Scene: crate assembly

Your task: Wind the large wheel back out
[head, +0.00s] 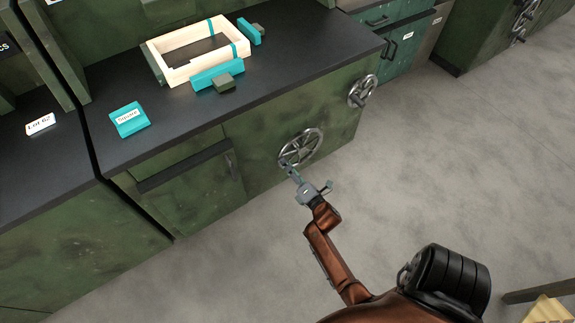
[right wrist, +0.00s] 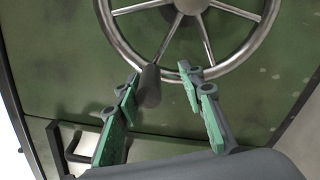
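The large wheel (head: 300,148) is a spoked metal handwheel on the green front of the workbench. Its rim (right wrist: 238,64) and spokes fill the top of the right wrist view. A dark grey handle (right wrist: 150,87) sticks out from the rim towards the camera. My right gripper (head: 289,168) is at the lower left of the wheel. In the right wrist view my right gripper (right wrist: 158,82) is open, with its green-padded fingers on either side of the handle. The handle is nearer the left finger; I cannot tell whether they touch. My left gripper is not in view.
A smaller handwheel (head: 362,91) is on the bench front to the right. On the dark benchtop (head: 180,125) are a pale wooden crate frame (head: 165,68), teal clamp blocks (head: 217,74) and a teal labelled block (head: 129,120). The grey floor (head: 430,150) to the right is clear.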

